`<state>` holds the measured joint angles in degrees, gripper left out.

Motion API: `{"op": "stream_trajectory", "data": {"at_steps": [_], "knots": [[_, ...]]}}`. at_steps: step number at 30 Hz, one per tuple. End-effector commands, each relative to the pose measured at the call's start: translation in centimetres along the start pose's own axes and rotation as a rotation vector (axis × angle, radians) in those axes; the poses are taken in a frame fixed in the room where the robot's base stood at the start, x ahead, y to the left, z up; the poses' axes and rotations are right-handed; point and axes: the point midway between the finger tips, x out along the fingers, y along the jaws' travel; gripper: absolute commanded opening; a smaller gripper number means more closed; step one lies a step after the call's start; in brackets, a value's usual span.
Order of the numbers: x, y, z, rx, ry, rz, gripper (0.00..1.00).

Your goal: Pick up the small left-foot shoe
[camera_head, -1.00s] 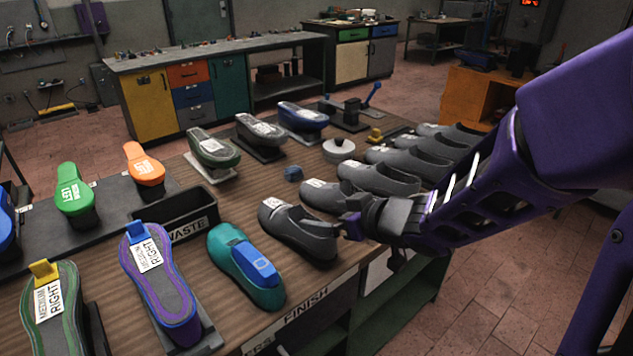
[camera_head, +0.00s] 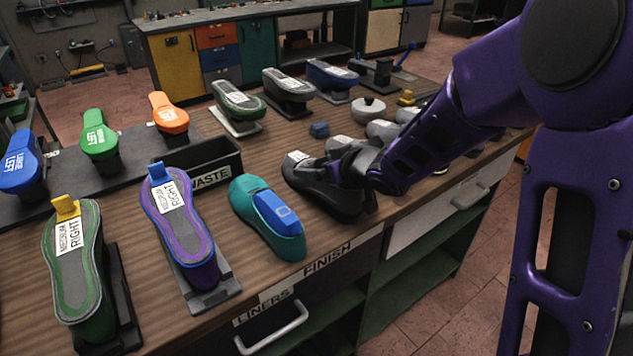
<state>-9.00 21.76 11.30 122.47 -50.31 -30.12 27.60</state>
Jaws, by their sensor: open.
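A row of dark grey shoes with white labels lies along the right side of the bench. The nearest grey shoe (camera_head: 313,178) lies just right of the teal shoe. Its label is too small to read, so I cannot tell which shoe is the small left one. My gripper (camera_head: 346,168) is open at the heel end of this nearest shoe, overlapping it in view; contact cannot be told. My forearm hides much of the other shoes behind, of which grey toes (camera_head: 382,130) show.
A teal shoe (camera_head: 262,232) with a blue block stands to the left, beside a purple form (camera_head: 172,205) marked RIGHT. A black WASTE bin (camera_head: 222,160) is behind them. Orange (camera_head: 168,110), green (camera_head: 98,135) and blue (camera_head: 20,160) forms stand farther back. The bench edge (camera_head: 340,250) is in front.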

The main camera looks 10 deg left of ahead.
Motion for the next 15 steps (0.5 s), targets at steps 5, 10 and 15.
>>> {"op": "stream_trajectory", "data": {"at_steps": [5,10,15], "knots": [[0.18,0.00,-0.05,0.000,0.000,0.000,1.00],[0.16,-0.01,-0.05,0.000,0.000,0.000,0.82],[0.15,0.00,-0.04,0.000,0.000,0.000,0.51]]}}
